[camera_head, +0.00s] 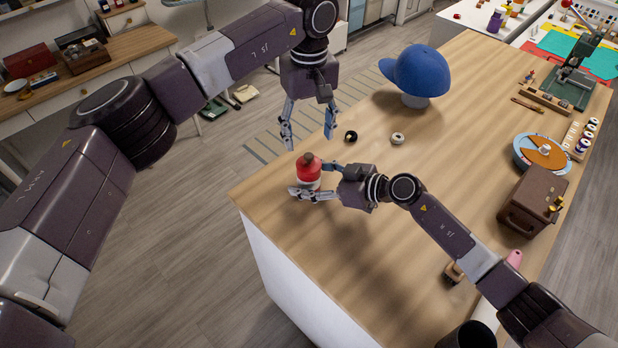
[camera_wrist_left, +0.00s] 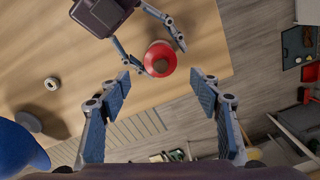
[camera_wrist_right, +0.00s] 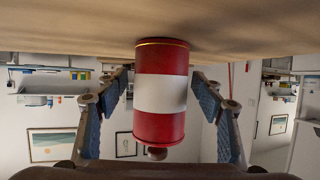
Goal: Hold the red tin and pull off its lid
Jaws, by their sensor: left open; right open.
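The red tin (camera_head: 307,174) stands upright near the table's corner, with a white band around its middle and a lid with a dark round knob (camera_head: 308,157) on top. My right gripper (camera_head: 312,181) is open, low at the tin, with one finger on either side of it. The right wrist view shows the tin (camera_wrist_right: 160,95) upside down between the fingers, with small gaps at both sides. My left gripper (camera_head: 309,138) is open and empty above the tin, fingers pointing down. The left wrist view shows the red lid (camera_wrist_left: 160,58) from above, just beyond its fingertips.
A black ring-like object (camera_head: 351,136) and a pale round one (camera_head: 398,138) lie behind the tin. A blue cap (camera_head: 418,72) sits on a stand farther back. A brown box (camera_head: 531,201) and a round board (camera_head: 542,153) stand at right. The table middle is clear.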

